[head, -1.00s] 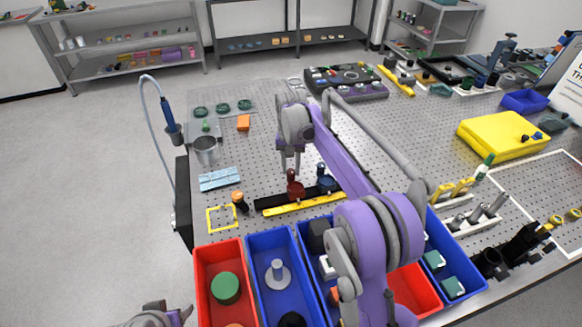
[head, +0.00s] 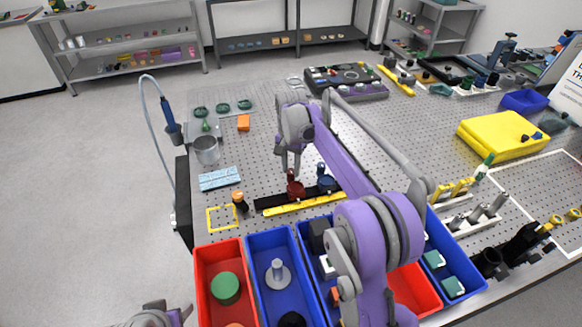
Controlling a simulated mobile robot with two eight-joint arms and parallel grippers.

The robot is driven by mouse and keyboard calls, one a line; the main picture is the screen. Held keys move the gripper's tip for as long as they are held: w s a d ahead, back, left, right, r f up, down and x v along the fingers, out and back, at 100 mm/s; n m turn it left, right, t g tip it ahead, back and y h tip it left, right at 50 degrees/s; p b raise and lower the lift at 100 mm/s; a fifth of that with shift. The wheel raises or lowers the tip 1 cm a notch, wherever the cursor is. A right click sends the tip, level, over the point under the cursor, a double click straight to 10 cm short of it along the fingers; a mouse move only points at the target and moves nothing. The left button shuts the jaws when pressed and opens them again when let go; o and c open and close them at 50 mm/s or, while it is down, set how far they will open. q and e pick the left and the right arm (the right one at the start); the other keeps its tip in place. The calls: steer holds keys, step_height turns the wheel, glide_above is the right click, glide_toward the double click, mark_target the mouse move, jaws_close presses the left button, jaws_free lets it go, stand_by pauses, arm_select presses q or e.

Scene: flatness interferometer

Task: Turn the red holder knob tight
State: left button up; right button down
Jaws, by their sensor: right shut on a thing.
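The red holder (head: 295,188) stands on a black rail (head: 270,200), with its small dark red knob (head: 291,174) at the top. My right gripper (head: 290,168) points down from above and is shut on the red holder knob. The fingertips are small in the picture and partly merge with the knob. A blue holder (head: 326,183) stands on the same rail just to the right. My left gripper (head: 172,315) is only partly in view at the bottom edge, and its fingers cannot be made out.
A yellow ruler (head: 304,204) lies in front of the rail. Red (head: 221,246) and blue (head: 270,237) bins line the table's front edge. A metal cup (head: 206,150), a light blue cloth (head: 220,179) and an orange block (head: 243,123) are to the left.

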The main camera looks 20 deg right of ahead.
mark_target(291, 171)
steer(key=c, duration=0.6)
jaws_free()
arm_select(q)
steer(key=shift+w+r+p, duration=0.4)
steer(key=shift+r+p, duration=0.1)
steer(key=shift+r, duration=0.25)
arm_select(e)
step_height(291, 171, up, 11)
steer(key=shift+f, duration=0.1)
